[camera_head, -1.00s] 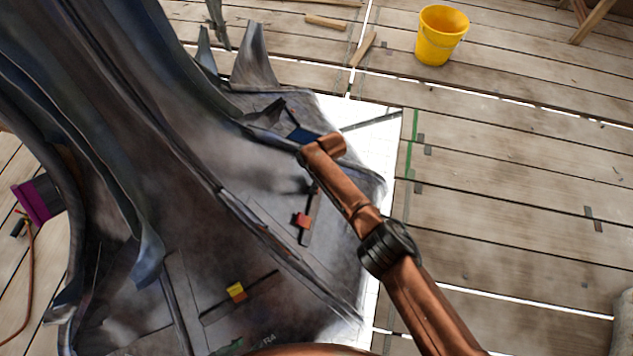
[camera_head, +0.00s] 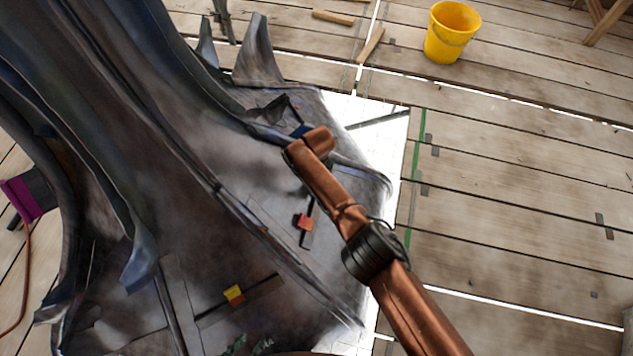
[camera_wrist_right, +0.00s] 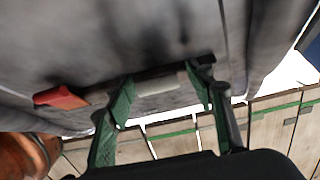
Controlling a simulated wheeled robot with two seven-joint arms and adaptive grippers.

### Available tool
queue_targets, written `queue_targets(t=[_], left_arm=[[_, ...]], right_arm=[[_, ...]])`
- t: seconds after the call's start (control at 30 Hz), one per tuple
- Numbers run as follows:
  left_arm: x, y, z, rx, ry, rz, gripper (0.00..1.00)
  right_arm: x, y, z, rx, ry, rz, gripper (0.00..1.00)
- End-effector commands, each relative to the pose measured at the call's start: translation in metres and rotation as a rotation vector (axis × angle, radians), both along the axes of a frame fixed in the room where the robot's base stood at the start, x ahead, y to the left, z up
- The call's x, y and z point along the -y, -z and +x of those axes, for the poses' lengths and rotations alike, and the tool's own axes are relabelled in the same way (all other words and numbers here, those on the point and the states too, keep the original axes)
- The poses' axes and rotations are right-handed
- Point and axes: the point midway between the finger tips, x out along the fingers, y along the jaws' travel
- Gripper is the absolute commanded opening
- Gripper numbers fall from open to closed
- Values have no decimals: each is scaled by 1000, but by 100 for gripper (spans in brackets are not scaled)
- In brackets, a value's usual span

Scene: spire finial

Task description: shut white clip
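The white clip (camera_wrist_right: 158,86) is a pale bar on the dark grey spire surface (camera_wrist_right: 110,40) in the right wrist view. My right gripper (camera_wrist_right: 162,97) has its green fingers apart, one on each side of the clip; contact cannot be told. In the head view my copper-coloured right arm (camera_head: 332,190) covers the clip and that gripper. My left gripper (camera_head: 238,345) shows only as a bit of green at the bottom edge. Its opening cannot be made out.
A red clip (camera_head: 303,222) sits beside my right arm and also shows in the wrist view (camera_wrist_right: 60,97). A yellow clip (camera_head: 234,294) sits lower left. A dark blue piece (camera_head: 299,131) lies near the arm's far end. A yellow bucket (camera_head: 452,32) stands on the open plank floor (camera_head: 520,190).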

Motion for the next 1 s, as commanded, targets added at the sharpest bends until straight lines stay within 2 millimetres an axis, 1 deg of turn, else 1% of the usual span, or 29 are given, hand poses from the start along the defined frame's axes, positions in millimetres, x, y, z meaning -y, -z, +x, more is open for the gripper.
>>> queue_targets(t=[0.33, 0.53, 0.6, 0.9, 1.0], left_arm=[[-1, 0, -1, -2, -1, 2, 40], [-1, 0, 0, -1, 0, 1, 40], [0, 0, 0, -1, 0, 1, 40], [0, 0, 0, -1, 0, 1, 40], [0, 0, 0, -1, 0, 1, 40]], right_arm=[[-2, -1, -2, -5, -2, 2, 50], [-2, -16, -2, -5, -4, 5, 50], [0, -25, -1, -1, 1, 4, 50], [1, -88, -1, 0, 0, 3, 50], [1, -103, -1, -1, 0, 2, 50]])
